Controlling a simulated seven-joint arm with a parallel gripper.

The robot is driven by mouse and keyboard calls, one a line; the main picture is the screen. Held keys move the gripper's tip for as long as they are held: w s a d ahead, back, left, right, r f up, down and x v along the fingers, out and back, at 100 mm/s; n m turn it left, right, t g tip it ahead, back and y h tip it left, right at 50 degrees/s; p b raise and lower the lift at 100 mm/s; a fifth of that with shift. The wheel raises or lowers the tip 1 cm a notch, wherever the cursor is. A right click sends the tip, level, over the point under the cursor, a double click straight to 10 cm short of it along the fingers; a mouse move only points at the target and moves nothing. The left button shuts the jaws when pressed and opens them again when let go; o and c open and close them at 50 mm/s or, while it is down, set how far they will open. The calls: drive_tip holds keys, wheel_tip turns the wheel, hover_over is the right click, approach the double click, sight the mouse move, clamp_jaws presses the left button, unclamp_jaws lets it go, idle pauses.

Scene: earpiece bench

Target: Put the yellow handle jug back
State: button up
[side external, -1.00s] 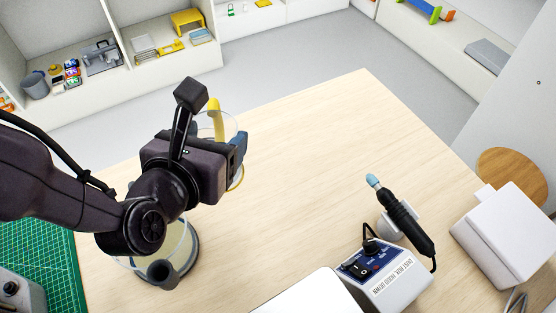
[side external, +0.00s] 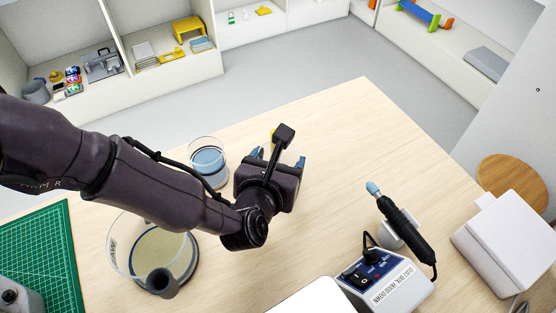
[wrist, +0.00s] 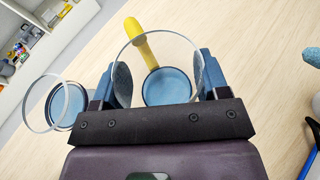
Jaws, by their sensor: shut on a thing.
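The yellow handle jug is a clear round vessel with blue at its bottom (wrist: 168,88) and a yellow handle (wrist: 135,30). In the wrist view it sits between my gripper's two blue fingers (wrist: 163,78), which are shut on its sides. The handle points away from my wrist. In the side external view my gripper (side external: 280,156) hides most of the jug, and only a bit of the yellow handle (side external: 273,133) shows. I cannot tell whether the jug's base touches the table.
A second clear vessel with blue inside (side external: 208,160) stands to the left. A large clear container with a grey base ring (side external: 193,262) stands nearer the front left. A rotary tool (side external: 404,222) on its control box is to the right. Bare table lies behind and right of my gripper.

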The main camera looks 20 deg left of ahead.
drive_tip(key=shift+f, duration=0.1)
drive_tip(key=o, duration=1.1)
drive_tip(key=shift+f, duration=0.1)
drive_tip(key=shift+o, duration=0.2)
drive_tip(key=shift+s+r, duration=0.25)
drive_tip(key=shift+r, duration=0.05)
drive_tip(key=v, duration=1.1)
drive_tip(key=shift+s, duration=0.25)
